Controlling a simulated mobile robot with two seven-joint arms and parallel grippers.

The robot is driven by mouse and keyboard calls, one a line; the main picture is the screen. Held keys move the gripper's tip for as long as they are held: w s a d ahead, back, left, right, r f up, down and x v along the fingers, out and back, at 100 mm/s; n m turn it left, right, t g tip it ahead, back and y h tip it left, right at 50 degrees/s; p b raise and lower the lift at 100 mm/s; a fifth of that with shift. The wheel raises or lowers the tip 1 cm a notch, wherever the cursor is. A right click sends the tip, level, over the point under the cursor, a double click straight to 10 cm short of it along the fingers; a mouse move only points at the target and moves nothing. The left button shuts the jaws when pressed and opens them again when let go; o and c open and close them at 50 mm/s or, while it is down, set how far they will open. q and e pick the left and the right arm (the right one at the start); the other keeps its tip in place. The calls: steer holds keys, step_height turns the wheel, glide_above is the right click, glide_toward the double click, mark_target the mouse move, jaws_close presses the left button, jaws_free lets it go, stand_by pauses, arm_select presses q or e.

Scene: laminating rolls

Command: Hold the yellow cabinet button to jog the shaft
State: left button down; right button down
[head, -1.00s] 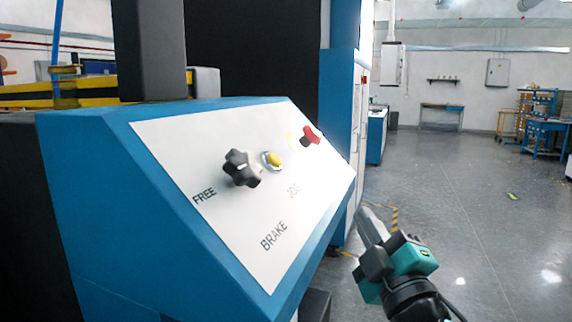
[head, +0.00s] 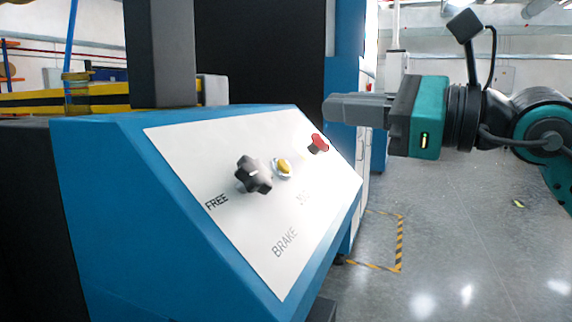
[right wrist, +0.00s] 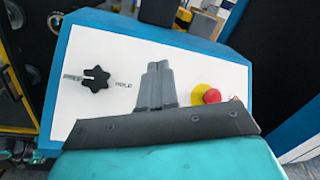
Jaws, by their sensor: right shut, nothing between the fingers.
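The yellow button (head: 283,168) sits in a pale ring on the white sloped panel (head: 225,140) of the blue cabinet, above the word JOG. In the right wrist view the button does not show; my gripper covers the middle of the panel. My right gripper (head: 328,107) is shut and empty. In the head view it points left, above and to the right of the button, apart from it. Its closed fingers also show in the right wrist view (right wrist: 157,70). My left gripper is not in view.
Grey floor (head: 470,250) is open at the right.

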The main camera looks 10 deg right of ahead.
mark_target(284, 167)
steer(key=shift+w+d+r+t+h, duration=0.15)
steer(key=shift+w+d+t+h, duration=0.1)
steer(key=shift+d+h, duration=0.2)
steer(key=shift+w+d+r+t+h, duration=0.15)
steer(key=shift+d+t+h, duration=0.15)
steer(key=shift+d, duration=0.25)
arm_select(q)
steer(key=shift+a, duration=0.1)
arm_select(e)
steer(key=shift+a, duration=0.1)
steer(key=w+a+f, duration=0.1)
steer(key=f, duration=0.1)
steer(key=w+a+f+b, duration=0.1)
steer(key=a+f, duration=0.1)
steer(key=w+a+f+b, duration=0.1)
steer(key=shift+a+f, duration=0.25)
steer(key=shift+f, duration=0.15)
steer(key=shift+w+a+f, duration=0.1)
steer(key=shift+a+f, duration=0.05)
steer(key=shift+w+a+f, duration=0.1)
steer(key=shift+a, duration=0.05)
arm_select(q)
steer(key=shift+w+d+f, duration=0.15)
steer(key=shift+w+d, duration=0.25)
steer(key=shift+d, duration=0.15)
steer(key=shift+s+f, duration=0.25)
